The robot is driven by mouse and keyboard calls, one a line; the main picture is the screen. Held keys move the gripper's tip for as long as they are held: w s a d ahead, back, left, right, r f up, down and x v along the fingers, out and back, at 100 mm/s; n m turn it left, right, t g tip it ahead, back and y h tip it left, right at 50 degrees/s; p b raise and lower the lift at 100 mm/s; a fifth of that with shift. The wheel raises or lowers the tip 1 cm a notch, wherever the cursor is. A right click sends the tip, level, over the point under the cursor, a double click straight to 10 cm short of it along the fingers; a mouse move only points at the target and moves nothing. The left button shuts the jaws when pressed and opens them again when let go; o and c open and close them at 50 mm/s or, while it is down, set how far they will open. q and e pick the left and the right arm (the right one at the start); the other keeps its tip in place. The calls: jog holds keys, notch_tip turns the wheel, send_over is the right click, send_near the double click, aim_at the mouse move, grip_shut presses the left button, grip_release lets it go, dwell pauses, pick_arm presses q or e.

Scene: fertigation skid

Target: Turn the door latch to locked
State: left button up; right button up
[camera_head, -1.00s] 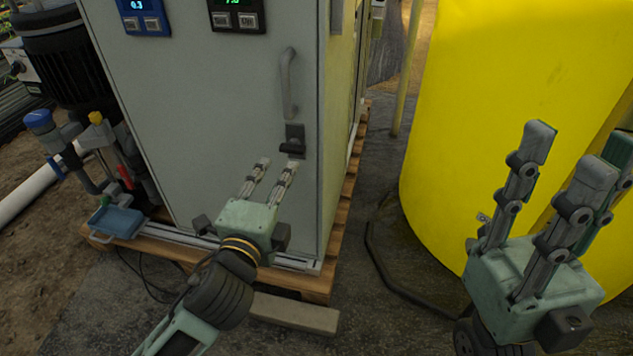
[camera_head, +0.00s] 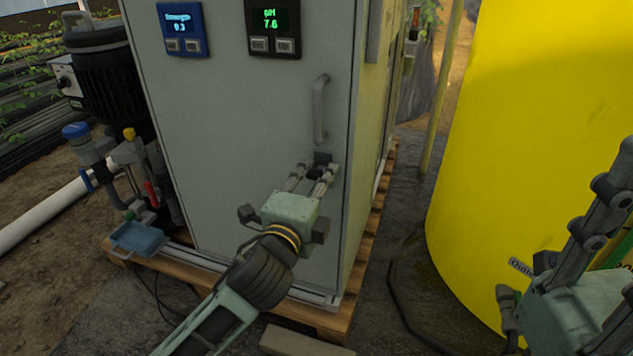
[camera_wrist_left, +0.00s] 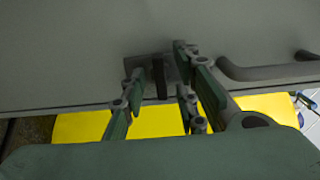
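The door latch (camera_head: 321,158) is a small dark plate with a dark lever on the grey cabinet door, just below the door's bar handle (camera_head: 320,108). In the left wrist view the latch lever (camera_wrist_left: 160,78) stands crosswise to the bar handle (camera_wrist_left: 268,73). My left gripper (camera_head: 316,170) is open at the latch; its fingers partly hide it in the head view. In the left wrist view its fingers are on both sides of the lever, with gaps visible. My right gripper (camera_head: 590,240) is open and empty at the right edge, partly cut off.
The cabinet (camera_head: 240,110) carries a blue display (camera_head: 182,30) and a black pH display (camera_head: 273,28). It stands on a wooden pallet (camera_head: 372,225). A large yellow tank (camera_head: 530,130) is at right. A pump (camera_head: 110,75) and pipes are at left.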

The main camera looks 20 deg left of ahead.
pick_arm(q)
jog(key=shift+c, duration=0.3)
grip_shut()
